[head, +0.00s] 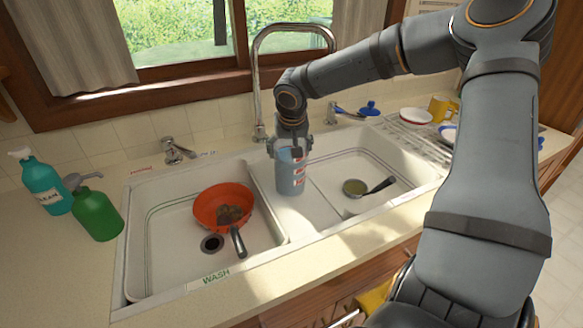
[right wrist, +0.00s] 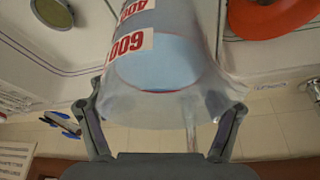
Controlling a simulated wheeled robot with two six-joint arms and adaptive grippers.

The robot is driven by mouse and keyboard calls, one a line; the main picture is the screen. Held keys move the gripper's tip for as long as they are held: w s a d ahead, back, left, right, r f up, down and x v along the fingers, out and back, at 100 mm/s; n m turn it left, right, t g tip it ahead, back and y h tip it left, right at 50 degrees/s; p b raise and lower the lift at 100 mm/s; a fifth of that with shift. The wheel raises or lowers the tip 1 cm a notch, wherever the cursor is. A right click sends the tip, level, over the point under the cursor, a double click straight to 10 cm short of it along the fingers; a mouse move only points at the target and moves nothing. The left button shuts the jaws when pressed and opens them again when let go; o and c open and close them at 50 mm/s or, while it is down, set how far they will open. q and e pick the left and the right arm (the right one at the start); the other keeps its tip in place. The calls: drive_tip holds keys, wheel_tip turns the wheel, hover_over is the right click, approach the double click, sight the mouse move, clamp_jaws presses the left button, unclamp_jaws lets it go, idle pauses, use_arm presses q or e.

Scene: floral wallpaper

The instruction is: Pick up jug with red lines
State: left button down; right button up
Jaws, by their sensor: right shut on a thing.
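The jug with red lines (head: 291,179) is a clear measuring jug with red markings, standing upright over the divider between the two sink basins in the head view. In the right wrist view the jug (right wrist: 165,55) fills the middle, with red numbers and something light blue inside. My right gripper (head: 290,146) reaches down to the jug's top from above. In the right wrist view its two fingers (right wrist: 165,112) are on either side of the rim, shut on the jug. Whether the jug's base touches the divider is hard to tell. My left gripper is not in view.
An orange-red pan (head: 208,207) lies in the left basin, and a small dark-handled pan (head: 356,187) in the right basin. The tall faucet (head: 256,90) rises behind the jug. Green (head: 96,214) and teal (head: 45,188) bottles stand at left; a yellow mug (head: 440,108) stands at right.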

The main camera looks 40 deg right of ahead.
drive_tip(key=c, duration=0.4)
drive_tip(key=shift+c, duration=0.3)
drive_tip(key=shift+r, duration=0.1)
